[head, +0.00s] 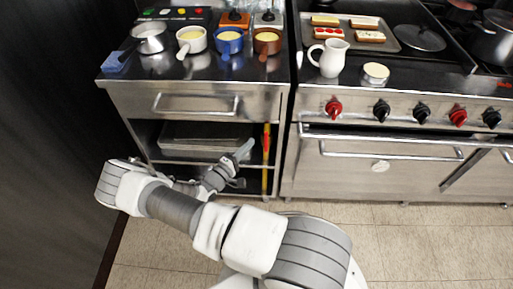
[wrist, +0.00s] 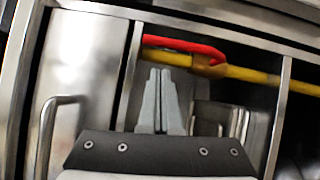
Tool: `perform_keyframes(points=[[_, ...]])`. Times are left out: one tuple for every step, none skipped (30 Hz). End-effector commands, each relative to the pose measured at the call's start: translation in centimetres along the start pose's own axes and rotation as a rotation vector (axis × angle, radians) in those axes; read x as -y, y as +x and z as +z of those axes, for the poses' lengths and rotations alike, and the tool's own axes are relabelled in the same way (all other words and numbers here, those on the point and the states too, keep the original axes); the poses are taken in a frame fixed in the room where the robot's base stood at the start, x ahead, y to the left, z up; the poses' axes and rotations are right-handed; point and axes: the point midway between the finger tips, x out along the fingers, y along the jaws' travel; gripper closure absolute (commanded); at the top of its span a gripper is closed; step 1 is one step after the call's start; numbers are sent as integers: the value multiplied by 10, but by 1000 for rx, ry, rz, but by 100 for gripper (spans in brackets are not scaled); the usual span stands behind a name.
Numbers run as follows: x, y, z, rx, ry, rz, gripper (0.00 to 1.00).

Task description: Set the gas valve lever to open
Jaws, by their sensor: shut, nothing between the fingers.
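The gas valve's red lever (wrist: 185,44) lies nearly along the yellow pipe (wrist: 252,76) in the wrist view, slightly slanted to it. It meets the pipe at a brass-coloured valve body (wrist: 209,69). In the head view the yellow pipe (head: 265,178) stands upright in the open bay under the left counter, with the red lever (head: 267,139) along its upper part. My gripper (wrist: 159,71) is shut and empty. Its tips point at the pipe, beside the lever's free-end half. In the head view my gripper (head: 246,148) is just left of the pipe. I cannot tell whether it touches.
Metal trays (head: 205,138) sit on the shelf left of the pipe. A drawer handle (head: 195,104) juts out above the bay. The oven (head: 380,166) with its rail handle stands to the right. Upright cabinet posts frame the bay closely. The floor in front is clear.

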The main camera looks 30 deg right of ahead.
Motion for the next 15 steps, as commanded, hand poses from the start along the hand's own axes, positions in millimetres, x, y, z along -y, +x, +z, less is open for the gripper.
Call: perform_keyframes(points=[[2,-10,-8,-2,4,-3,100],[-1,-18,-6,-3,0,-2,100],[-2,-28,-5,-3,0,-1,100],[-2,-35,-5,-4,0,-2,100],[-2,-42,-5,-3,1,-2,100],[-3,-51,-5,-3,1,-1,100],[-3,-58,-5,-3,1,-1,100],[-3,-64,-5,-3,1,-2,100],[-3,-71,-5,-2,0,-2,100],[-4,-76,-5,-2,1,-1,100],[-4,-81,-4,-2,0,-1,100],[-4,-87,-4,-1,1,-1,100],[-4,-90,-4,-1,1,-2,100],[-4,-93,-4,-1,1,-2,100],[-4,-96,-4,-1,1,-1,100]])
